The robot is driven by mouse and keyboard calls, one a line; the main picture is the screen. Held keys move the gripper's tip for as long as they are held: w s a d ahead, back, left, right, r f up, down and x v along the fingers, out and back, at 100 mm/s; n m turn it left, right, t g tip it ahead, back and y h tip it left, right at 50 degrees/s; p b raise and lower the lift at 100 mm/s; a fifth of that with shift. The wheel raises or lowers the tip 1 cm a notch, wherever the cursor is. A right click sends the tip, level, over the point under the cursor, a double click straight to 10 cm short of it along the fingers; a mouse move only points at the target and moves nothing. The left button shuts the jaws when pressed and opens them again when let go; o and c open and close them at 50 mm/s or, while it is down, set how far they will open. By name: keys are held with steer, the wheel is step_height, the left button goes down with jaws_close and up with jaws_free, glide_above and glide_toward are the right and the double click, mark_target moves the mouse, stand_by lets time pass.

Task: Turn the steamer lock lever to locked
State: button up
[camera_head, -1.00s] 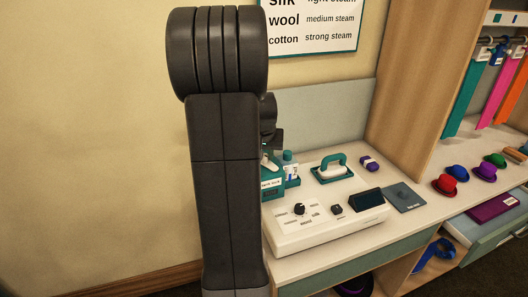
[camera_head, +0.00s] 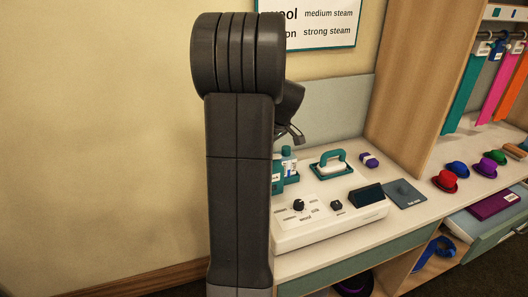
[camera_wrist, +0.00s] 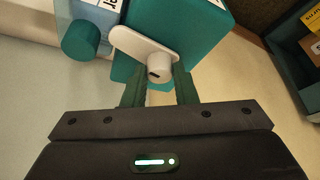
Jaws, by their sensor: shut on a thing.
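The white steamer unit (camera_head: 310,232) with its black dial (camera_head: 299,206) sits on the counter. That piece lies against a teal box (camera_wrist: 205,35). What the lever turns on and any lock marking cannot be made out. In the head view, my dark wrist stands above the teal holder (camera_head: 278,185), and the lever is hidden behind my arm.
A bottle (camera_head: 289,160) stands by the teal holder; a teal cap (camera_wrist: 80,42) shows left of the lever. A purple item (camera_head: 369,160) and a grey pad (camera_head: 405,194) lie on the counter. Hats (camera_head: 444,182) and an open drawer are at right.

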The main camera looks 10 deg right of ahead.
steer(key=shift+w+d+n+g+y+b, duration=0.1)
steer(key=shift+n+g+y+b, duration=0.25)
steer(key=shift+n, duration=1.15)
steer(key=o, duration=1)
steer(key=shift+r, duration=0.1)
steer(key=v, duration=1.3)
steer(key=shift+d+r, duration=0.15)
steer(key=shift+r, duration=0.15)
steer(key=shift+f, duration=0.1)
steer(key=x, duration=1.3)
steer(key=shift+a+f, duration=0.2)
steer(key=shift+f, duration=0.1)
